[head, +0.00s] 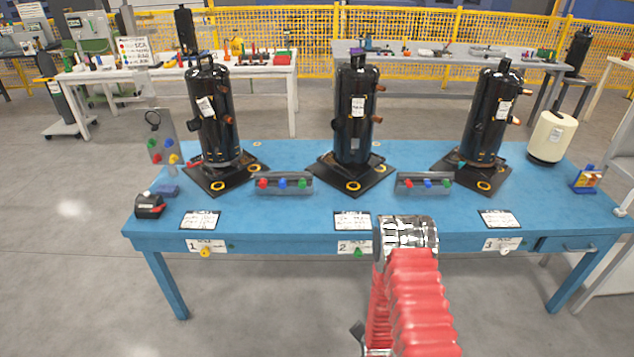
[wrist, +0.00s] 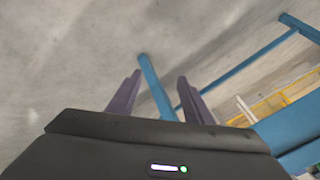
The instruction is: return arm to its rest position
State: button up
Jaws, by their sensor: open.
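My arm, in a red ribbed sleeve, rises at the bottom right of the head view, in front of the blue table (head: 290,215). My gripper's jaws do not show in the head view. In the wrist view my gripper (wrist: 152,98) has its two dark fingers well apart with nothing between them. Beyond the fingers are the grey floor (wrist: 70,50) and a blue table leg (wrist: 155,85). Three black compressors stand upright on the table: left (head: 211,115), middle (head: 355,120) and right (head: 488,115).
Grey racks with coloured caps (head: 283,183) (head: 424,184) stand between the compressors. A cream canister (head: 551,136) is at the right end, a black and red device (head: 150,206) at the left. Floor in front is clear. A yellow fence (head: 420,65) runs behind.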

jog(key=s+r+n, duration=0.3)
jog(key=s+r, duration=0.5)
jog(key=r, duration=1.2)
jog(key=s+r+n+g, duration=0.1)
jog(key=s+r+n, duration=0.2)
jog(key=s+r, duration=0.5)
jog(key=s+r+n, duration=0.3)
jog(key=s+r, duration=0.5)
jog(key=r, duration=2.4)
jog(key=shift+s+r+n, duration=0.2)
jog(key=shift+s+n, duration=0.1)
jog(key=shift+s, duration=0.05)
